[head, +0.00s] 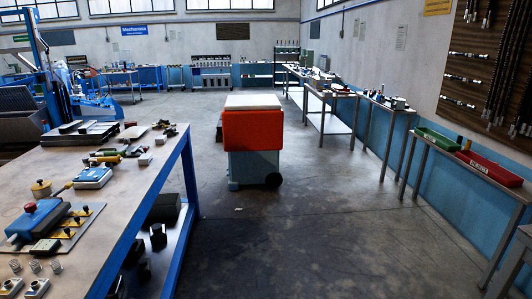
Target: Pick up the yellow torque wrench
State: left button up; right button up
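A small cluster of tools (106,158) lies on the left workbench (70,166), with some yellow and green parts. One of them may be the yellow torque wrench, but at this size I cannot tell. Neither my left nor my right gripper is in view, so I cannot see how either stands relative to the tools.
A blue device (38,221) and a yellow pot (41,188) stand on the near left bench. An orange and grey cart (252,130) stands mid-floor. Benches with a green tray (437,138) and a red tray (488,167) line the right wall. The floor between is clear.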

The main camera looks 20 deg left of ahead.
aim_at(85, 161)
jog(key=i+j+u, duration=0.2)
jog(key=i+u, duration=0.15)
jog(key=i, duration=0.6)
jog(key=i+l+u, duration=0.1)
jog(key=i+u, duration=0.25)
jog(key=i, duration=0.65)
jog(key=i+u, duration=0.85)
jog(key=i+l+u, duration=0.25)
jog(key=i+u, duration=0.35)
jog(key=u, duration=0.2)
jog(key=i+u, duration=0.15)
jog(key=u, duration=0.2)
